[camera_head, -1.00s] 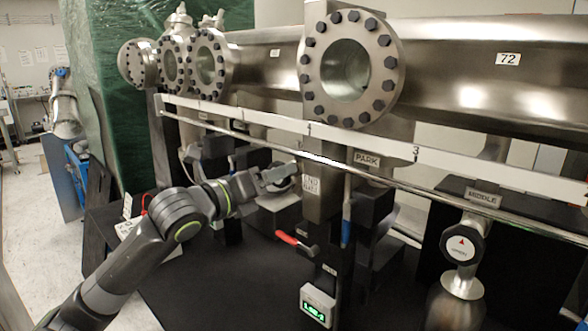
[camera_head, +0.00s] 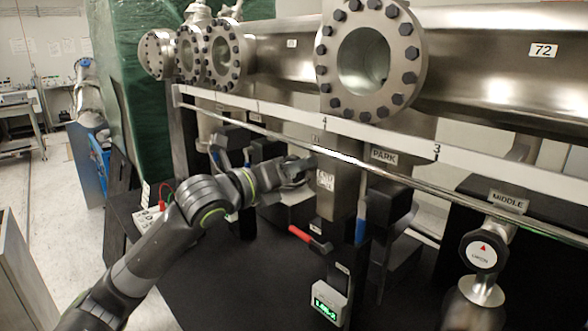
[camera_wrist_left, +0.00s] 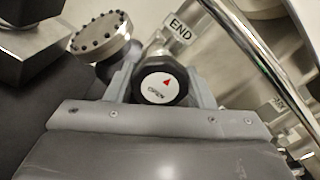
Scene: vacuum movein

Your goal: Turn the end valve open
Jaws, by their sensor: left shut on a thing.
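The end valve knob (camera_wrist_left: 158,86) is black and many-sided. Its white face bears a red arrow pointing up and slightly right and the word OPEN. An END sign (camera_wrist_left: 180,30) is just above it in the wrist view. My left gripper (camera_wrist_left: 160,88) is shut on this knob, one finger on each side. In the head view my left gripper (camera_head: 300,172) is below the rail, beside the post with a small white label, and hides the knob there. My right gripper is not in view.
A steel beam pipe with bolted flanges (camera_head: 372,62) runs above a white ruler strip (camera_head: 290,116) and a thin rail. A MIDDLE valve knob (camera_head: 482,251), a red-handled lever (camera_head: 305,236) and a green-lit display (camera_head: 328,303) are nearby. Open floor is at left.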

